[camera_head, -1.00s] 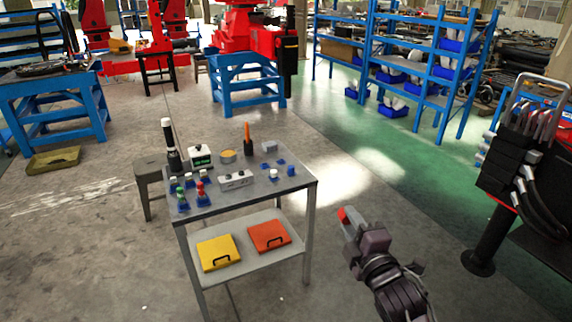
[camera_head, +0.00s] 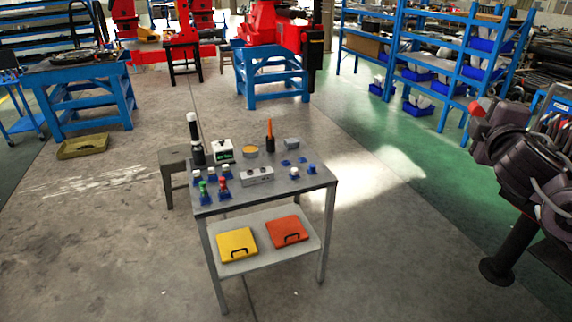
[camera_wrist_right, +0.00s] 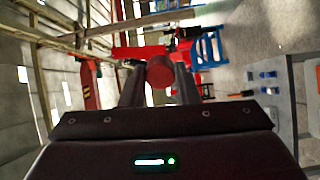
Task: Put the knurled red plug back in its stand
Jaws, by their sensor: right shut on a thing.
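My right gripper (camera_head: 478,118) is raised at the right of the head view, well apart from the table, and shut on a red plug (camera_head: 476,106). In the right wrist view the round end of the red plug (camera_wrist_right: 160,72) shows between the two fingers (camera_wrist_right: 158,88). Small blue stands sit on the grey table. Two flat blue ones (camera_head: 287,163) at the back right look empty. A red-topped piece (camera_head: 222,188) and a green-topped piece (camera_head: 203,189) stand on blue bases at the front left. My left gripper is out of view.
The grey table (camera_head: 325,178) also bears white-topped pieces (camera_head: 294,173), a grey box with knobs (camera_head: 257,176), an orange-handled tool (camera_head: 269,135) and a tall black-and-white cylinder (camera_head: 195,140). Yellow (camera_head: 238,244) and orange cases (camera_head: 287,230) lie on its lower shelf. Floor right of the table is clear.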

